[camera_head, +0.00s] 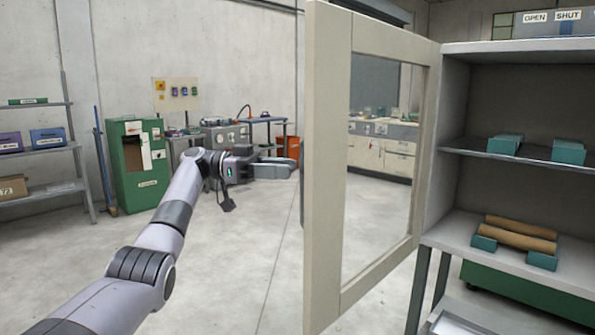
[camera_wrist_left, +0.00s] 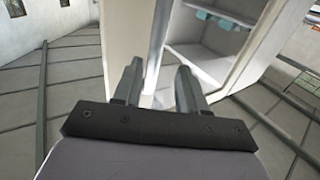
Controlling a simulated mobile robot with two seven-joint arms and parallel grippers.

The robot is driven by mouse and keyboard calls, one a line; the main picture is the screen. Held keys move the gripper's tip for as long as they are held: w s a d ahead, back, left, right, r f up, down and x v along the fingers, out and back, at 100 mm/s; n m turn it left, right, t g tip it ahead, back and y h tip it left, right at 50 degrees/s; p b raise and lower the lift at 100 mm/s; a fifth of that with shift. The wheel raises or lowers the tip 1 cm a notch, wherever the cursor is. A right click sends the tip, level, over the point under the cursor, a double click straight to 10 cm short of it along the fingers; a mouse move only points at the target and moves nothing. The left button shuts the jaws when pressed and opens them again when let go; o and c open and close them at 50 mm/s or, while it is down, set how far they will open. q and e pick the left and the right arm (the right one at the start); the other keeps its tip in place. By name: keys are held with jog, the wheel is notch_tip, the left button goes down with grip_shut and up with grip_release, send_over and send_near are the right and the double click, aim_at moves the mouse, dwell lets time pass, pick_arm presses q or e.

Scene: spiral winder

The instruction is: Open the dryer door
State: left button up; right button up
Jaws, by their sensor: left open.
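The dryer door (camera_head: 328,160) is a cream frame around a clear pane, and it stands swung open from the dryer cabinet (camera_head: 445,160). Cabinet shelves show to its right, with cardboard tubes (camera_head: 515,232) on teal holders on the lower one. My left gripper (camera_head: 287,167) is open and empty, to the left of the door's outer edge in the head view. In the left wrist view, the gripper's two fingers (camera_wrist_left: 158,88) are spread, with the door (camera_wrist_left: 127,38) and the cabinet (camera_wrist_left: 215,50) beyond them. My right gripper is not in view.
A green machine (camera_head: 138,165) and a shelf rack (camera_head: 45,150) stand along the left wall. A workbench (camera_head: 385,150) shows through the pane. An OPEN/SHUT label (camera_head: 551,17) sits above the cabinet. The floor (camera_head: 240,255) left of the door is clear.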

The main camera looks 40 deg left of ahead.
pick_arm(q)
jog(key=shift+v, duration=1.3)
